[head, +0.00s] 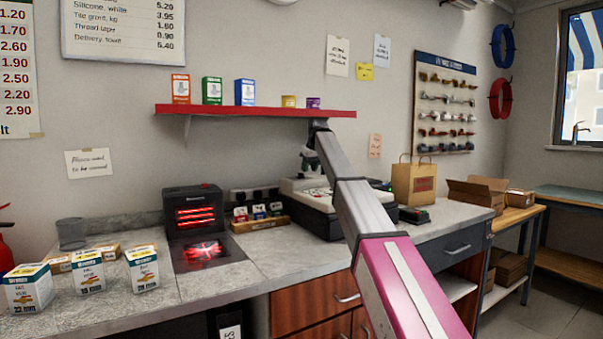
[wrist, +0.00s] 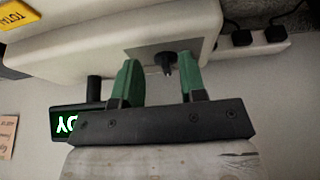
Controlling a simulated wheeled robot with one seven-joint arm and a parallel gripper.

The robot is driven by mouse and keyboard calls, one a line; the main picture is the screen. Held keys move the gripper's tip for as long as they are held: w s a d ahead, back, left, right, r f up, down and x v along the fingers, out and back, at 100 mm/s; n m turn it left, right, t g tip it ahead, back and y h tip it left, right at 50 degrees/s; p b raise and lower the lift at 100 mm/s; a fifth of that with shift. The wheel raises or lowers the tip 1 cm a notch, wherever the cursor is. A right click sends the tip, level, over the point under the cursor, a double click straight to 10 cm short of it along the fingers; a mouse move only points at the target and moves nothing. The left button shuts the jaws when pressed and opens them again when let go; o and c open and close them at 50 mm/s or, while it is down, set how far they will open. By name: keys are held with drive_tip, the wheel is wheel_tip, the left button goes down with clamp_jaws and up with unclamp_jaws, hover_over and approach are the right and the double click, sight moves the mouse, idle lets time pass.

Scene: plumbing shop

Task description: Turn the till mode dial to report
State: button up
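The till (head: 325,217) is a cream and dark machine on the counter, partly hidden behind my arm in the head view. In the wrist view its cream body (wrist: 90,48) appears upside down. A small black mode dial (wrist: 166,62) sits on a grey plate on it. My gripper (wrist: 158,80) has two green fingers, set apart, with the dial showing in the gap between their tips. Neither finger visibly touches it. In the head view my gripper (head: 309,160) hangs above the till, small and dark. The dial's markings cannot be read.
A red shelf (head: 255,112) with small boxes is above. A lit display (wrist: 68,124) lies beside the fingers in the wrist view.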

sight(301, 175)
drive_tip(key=w+a, duration=0.1)
drive_tip(key=w, duration=0.1)
drive_tip(key=w+a, duration=0.2)
drive_tip(key=shift+w+r, duration=0.1)
drive_tip(key=shift+w, duration=0.15)
drive_tip(key=shift+x, duration=1.05)
drive_tip(key=shift+w+a+f, duration=0.25)
drive_tip(key=shift+w+f, duration=0.05)
drive_tip(key=shift+f, duration=0.25)
drive_tip(key=shift+c, duration=0.3)
clamp_jaws()
